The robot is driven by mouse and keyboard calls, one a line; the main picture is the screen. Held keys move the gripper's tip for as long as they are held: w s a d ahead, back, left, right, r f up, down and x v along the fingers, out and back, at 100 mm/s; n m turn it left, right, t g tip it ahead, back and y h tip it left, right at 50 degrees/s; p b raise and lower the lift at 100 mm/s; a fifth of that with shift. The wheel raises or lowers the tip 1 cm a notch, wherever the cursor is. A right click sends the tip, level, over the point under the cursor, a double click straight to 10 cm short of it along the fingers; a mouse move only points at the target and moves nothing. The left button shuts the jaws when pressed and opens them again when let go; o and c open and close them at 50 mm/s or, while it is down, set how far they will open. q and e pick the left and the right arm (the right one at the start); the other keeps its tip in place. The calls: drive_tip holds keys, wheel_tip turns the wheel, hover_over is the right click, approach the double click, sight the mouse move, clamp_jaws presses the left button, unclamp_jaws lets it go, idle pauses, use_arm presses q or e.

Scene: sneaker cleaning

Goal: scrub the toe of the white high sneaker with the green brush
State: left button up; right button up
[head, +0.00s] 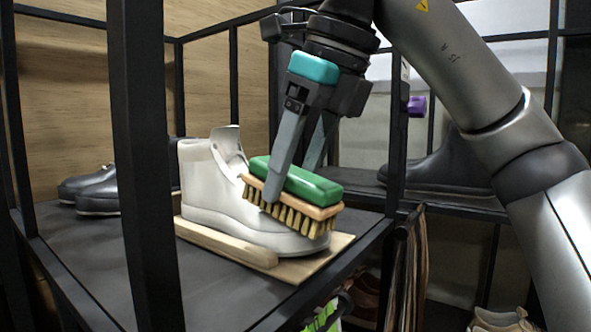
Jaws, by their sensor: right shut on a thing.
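The white high sneaker (213,189) stands upright on a light wooden board (338,243), its toe pointing to the lower right. The green brush (312,184) has a green back, a wooden body and tan bristles facing down. My right gripper (276,190) comes from above and is shut on the brush. The brush lies over the front of the sneaker, bristles at the toe and hiding much of it. Whether all the bristles touch the toe cannot be told. My left gripper is not in view.
A wooden bar (226,242) runs along the sneaker's near side. The dark shelf (85,245) has black posts, one (147,170) close in front at left. Black shoes (97,190) stand behind it, and a dark boot (440,163) stands at right.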

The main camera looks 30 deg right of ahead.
drive_tip(key=shift+w+f, duration=0.1)
drive_tip(key=shift+f, duration=0.3)
